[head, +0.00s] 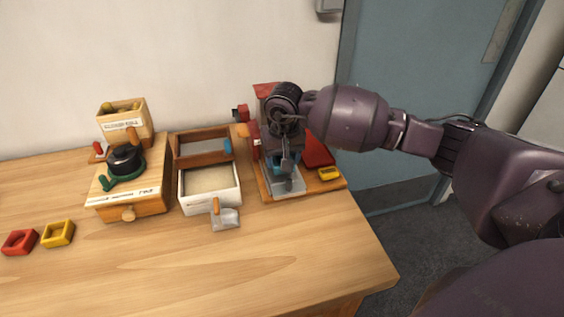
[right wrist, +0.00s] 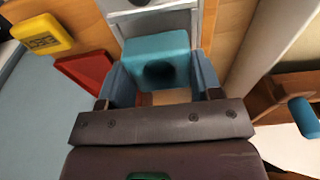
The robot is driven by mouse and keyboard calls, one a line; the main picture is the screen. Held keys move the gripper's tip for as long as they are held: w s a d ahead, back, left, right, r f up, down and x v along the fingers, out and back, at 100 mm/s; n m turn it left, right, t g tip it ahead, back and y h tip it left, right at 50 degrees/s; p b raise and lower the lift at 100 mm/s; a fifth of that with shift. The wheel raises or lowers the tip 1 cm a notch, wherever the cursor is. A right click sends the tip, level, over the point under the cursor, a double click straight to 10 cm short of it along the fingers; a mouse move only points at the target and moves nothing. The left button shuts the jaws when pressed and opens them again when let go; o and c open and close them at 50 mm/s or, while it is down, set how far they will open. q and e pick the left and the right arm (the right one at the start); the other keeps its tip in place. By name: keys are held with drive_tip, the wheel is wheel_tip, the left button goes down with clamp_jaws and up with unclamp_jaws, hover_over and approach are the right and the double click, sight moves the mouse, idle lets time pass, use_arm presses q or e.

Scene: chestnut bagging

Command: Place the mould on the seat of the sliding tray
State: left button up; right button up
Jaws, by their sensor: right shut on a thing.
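A teal block-shaped mould (right wrist: 157,45) with a dark round hollow sits between the fingers of my right gripper (right wrist: 160,88), which is shut on it. In the head view my right gripper (head: 287,150) comes down in front of the red and grey press, and a bit of the teal mould (head: 284,168) shows below it. The grey sliding tray (head: 290,188) lies at the front of the press, just under the mould. It also shows beyond the mould in the right wrist view (right wrist: 160,22). I cannot tell whether mould and tray touch. My left gripper is out of view.

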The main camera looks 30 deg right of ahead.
drive_tip(key=shift+f, duration=0.8)
drive_tip(key=shift+f, duration=0.2)
drive_tip(key=o, duration=1)
drive_tip(key=shift+o, duration=0.2)
drive_tip(key=shift+r, duration=0.1)
